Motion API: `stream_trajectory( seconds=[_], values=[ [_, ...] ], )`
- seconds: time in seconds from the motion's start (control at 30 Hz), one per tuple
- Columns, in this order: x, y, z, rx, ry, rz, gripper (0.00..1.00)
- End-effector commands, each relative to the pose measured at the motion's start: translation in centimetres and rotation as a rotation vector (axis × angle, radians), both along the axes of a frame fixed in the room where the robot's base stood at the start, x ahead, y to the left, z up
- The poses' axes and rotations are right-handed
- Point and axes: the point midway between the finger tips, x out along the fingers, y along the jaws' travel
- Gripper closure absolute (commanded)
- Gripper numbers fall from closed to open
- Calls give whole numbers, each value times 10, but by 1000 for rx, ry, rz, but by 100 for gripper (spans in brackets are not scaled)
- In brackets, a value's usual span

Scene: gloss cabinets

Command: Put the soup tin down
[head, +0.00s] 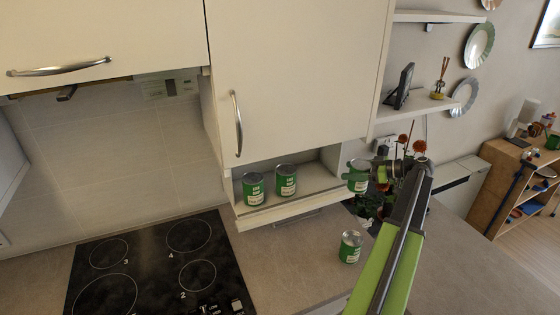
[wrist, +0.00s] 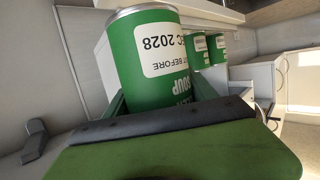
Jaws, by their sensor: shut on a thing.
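My gripper (head: 372,174) is shut on a green soup tin (head: 357,177) with a white label. It holds the tin in the air at the right end of the open shelf under the wall cabinet. In the wrist view the held tin (wrist: 150,55) fills the upper middle, between the fingers. Two similar green tins, a left one (head: 253,188) and a right one (head: 286,180), stand on that shelf (head: 300,203). Another green tin (head: 350,247) stands on the counter below the held one.
The counter (head: 460,262) has bare room right of my arm and between the hob (head: 160,265) and the standing tin. A leafy plant with red flowers (head: 420,146) is behind my gripper. The cabinet door (head: 295,75) above the shelf is shut.

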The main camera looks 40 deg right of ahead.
Motion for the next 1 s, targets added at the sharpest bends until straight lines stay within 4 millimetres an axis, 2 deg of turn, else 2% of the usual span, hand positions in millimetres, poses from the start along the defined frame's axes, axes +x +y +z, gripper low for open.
stream_trajectory(
  seconds=[0.03,0.07,0.23,0.33,0.8,0.9,1.0],
  values=[
    [0,1,12,1,-4,21,100],
    [0,3,13,2,-5,32,100],
    [-1,5,11,1,-7,44,100],
    [9,11,11,1,-7,43,100],
    [121,67,11,2,-7,32,100],
    [134,73,11,2,-7,31,100],
    [139,75,11,2,-7,28,100]
  ],
)
